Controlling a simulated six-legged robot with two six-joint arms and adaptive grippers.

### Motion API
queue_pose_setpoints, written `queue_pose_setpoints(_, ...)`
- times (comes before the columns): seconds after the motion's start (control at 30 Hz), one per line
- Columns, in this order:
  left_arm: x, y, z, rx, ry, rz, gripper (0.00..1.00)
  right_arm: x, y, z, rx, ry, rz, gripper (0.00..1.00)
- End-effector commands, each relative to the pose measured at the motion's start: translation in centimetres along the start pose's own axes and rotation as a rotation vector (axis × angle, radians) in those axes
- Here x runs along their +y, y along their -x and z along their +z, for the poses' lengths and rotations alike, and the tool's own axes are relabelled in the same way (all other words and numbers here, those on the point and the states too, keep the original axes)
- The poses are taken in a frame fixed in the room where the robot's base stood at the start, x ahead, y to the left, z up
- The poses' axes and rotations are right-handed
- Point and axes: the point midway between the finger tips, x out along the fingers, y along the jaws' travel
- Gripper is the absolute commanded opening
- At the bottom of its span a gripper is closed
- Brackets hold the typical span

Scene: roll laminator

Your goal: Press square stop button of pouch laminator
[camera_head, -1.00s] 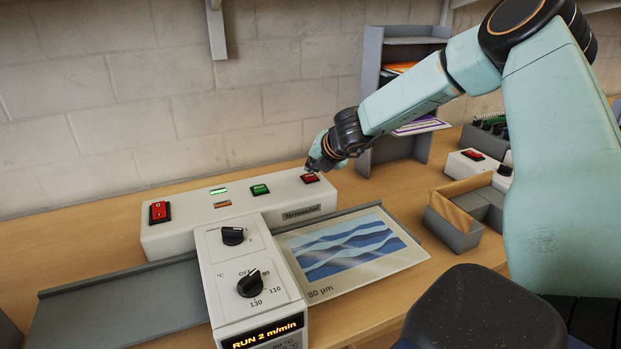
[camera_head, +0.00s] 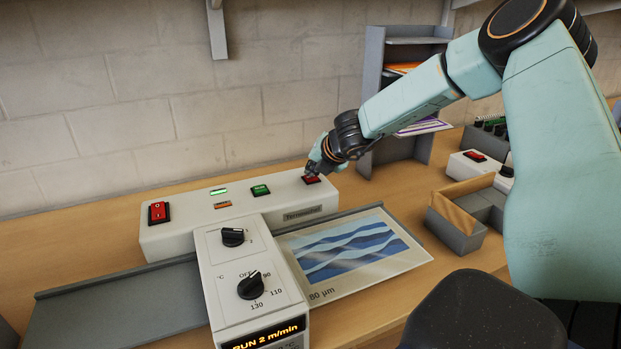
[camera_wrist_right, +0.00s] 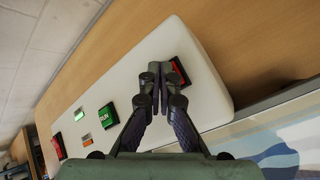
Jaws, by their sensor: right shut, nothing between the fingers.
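The pouch laminator (camera_head: 285,198) is a long white unit on the wooden bench. Its red square stop button (camera_head: 312,180) is at the right end of the top face, and it also shows in the right wrist view (camera_wrist_right: 180,72). My right gripper (camera_head: 312,170) is shut and empty, with its fingertips right at the button. In the right wrist view the closed fingertips (camera_wrist_right: 163,78) overlap the button's left edge; whether they touch it I cannot tell. A green RUN button (camera_head: 260,190) lies left of the red one. The display (camera_head: 264,334) reads "RUN 2 m/min". My left gripper is not in view.
A red rocker switch (camera_head: 159,212) is at the laminator's left end. Two black knobs (camera_head: 250,286) sit on the front panel. A blue-wave pouch (camera_head: 350,250) lies on the right tray. A grey box (camera_head: 455,233) and a shelf rack (camera_head: 372,80) stand to the right.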

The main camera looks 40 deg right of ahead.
Motion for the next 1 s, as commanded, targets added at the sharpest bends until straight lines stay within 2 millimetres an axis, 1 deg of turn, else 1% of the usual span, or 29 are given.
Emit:
queue_pose_setpoints(0.53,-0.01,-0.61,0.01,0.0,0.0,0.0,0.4,-0.3,-0.38,-0.3,0.001,-0.001,0.0,0.0)
queue_pose_setpoints(0.83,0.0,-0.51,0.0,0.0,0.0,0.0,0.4,-0.27,-0.32,-0.29,0.001,-0.001,-0.001,0.0)
queue_pose_setpoints(1.0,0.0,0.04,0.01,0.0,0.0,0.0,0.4,0.09,0.05,0.07,0.001,0.0,-0.001,0.0)
